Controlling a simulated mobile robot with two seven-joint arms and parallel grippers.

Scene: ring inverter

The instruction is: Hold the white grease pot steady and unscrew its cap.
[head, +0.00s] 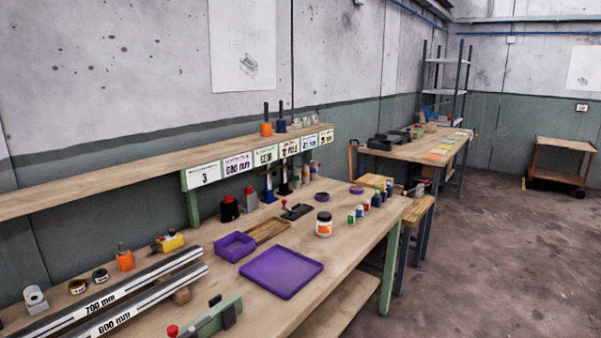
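The cap sits on the pot; how tightly cannot be told. Neither of my grippers shows in the head view, and nothing touches the pot.
A purple tray (281,273) and a purple bin (234,246) lie left of the pot. Several small bottles (366,205) stand to its right. A black holder (297,211) is behind it. Long metal rails (120,300) fill the near left. Bare bench (365,234) lies right of the pot.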

